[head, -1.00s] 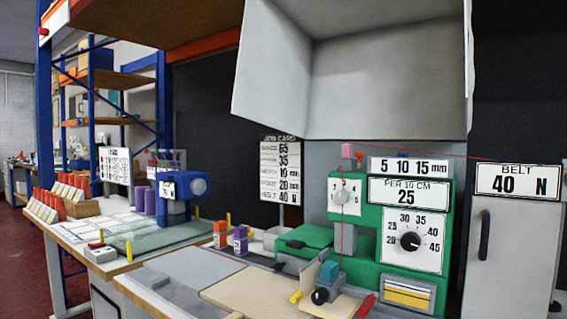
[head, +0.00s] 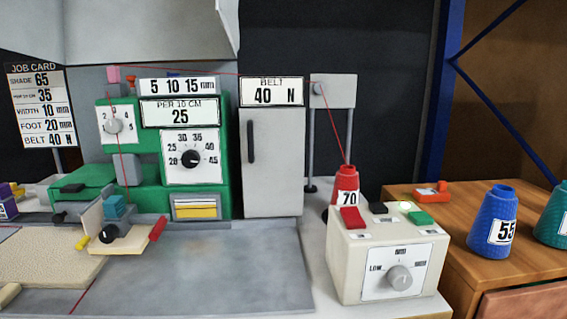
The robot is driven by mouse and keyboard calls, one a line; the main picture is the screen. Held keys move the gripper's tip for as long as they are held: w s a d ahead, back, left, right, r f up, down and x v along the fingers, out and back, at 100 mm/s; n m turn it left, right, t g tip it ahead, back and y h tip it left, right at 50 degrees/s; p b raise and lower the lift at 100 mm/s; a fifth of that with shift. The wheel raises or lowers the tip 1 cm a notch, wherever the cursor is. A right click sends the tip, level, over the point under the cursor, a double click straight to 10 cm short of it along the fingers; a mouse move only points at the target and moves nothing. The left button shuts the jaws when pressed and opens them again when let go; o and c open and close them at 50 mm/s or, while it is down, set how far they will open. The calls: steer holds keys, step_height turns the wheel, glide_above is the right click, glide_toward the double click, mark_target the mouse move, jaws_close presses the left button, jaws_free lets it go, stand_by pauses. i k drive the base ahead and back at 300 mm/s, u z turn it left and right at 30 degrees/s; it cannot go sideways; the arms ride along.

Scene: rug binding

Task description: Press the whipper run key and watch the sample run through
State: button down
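The green whipper machine (head: 215,195) stands left of centre. Its plate reads PER 10 CM 25, and its round dial (head: 191,158) is marked 20 to 45. A pale control box (head: 388,262) at the right carries a red key (head: 352,218), a black key (head: 378,208) and a green key (head: 419,218); I cannot read which is the run key. A small pale light (head: 405,205) shows behind the keys. The box's front knob (head: 399,278) has a LOW mark. The beige sample (head: 45,258) lies at the lower left. My gripper is not in view.
The job card (head: 38,105) reads 65, 35, 10 mm, 20 mm, 40 N. A red cone (head: 345,183) labelled 70 stands behind the box, its thread running up. A blue cone (head: 492,222) labelled 55 stands on the wooden bench.

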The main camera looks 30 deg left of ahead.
mark_target(419, 218)
steer(key=u, duration=1.3)
steer(key=k, duration=1)
steer(key=z, duration=1.4)
steer(key=i, duration=0.5)
steer(key=u, duration=0.1)
